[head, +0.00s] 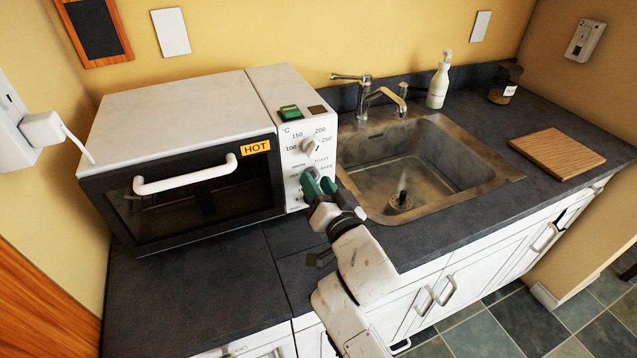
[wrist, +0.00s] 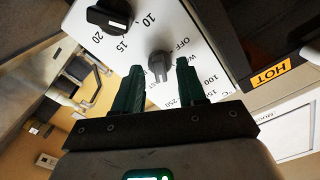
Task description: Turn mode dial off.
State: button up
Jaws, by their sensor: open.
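The white oven (head: 180,110) stands on the counter, its control panel (head: 291,130) at the right of its door. The mode dial (wrist: 160,66) is a small grey knob with a raised ridge, beside a printed OFF label. I cannot tell exactly which label it points at. In the head view my gripper mostly hides it. My gripper (head: 319,183) has green fingers and is open at the lower part of the panel. In the wrist view its fingertips (wrist: 160,64) stand on either side of the dial, with visible gaps; contact is not clear.
The temperature dial (head: 310,146) sits above my fingers, and a black timer dial (wrist: 108,15) shows in the wrist view. The oven door handle (head: 186,175) juts out at left. A sink (head: 400,165) with a faucet (head: 375,95) lies right. The front counter (head: 200,290) is clear.

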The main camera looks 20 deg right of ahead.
jog(key=shift+w, duration=0.15)
grip_shut()
dwell(0.4)
jog(key=shift+n, duration=0.3)
jog(key=n+p, duration=0.1)
jog(key=n, duration=0.9)
jog(key=shift+p, duration=0.3)
jog(key=n+p, duration=0.2)
jog(key=n, duration=0.4)
jog(key=n+p, duration=0.1)
jog(key=n, duration=0.3)
jog(key=shift+n+p, duration=0.35)
jog(key=shift+n, duration=1.25)
jog(key=shift+f, duration=0.1)
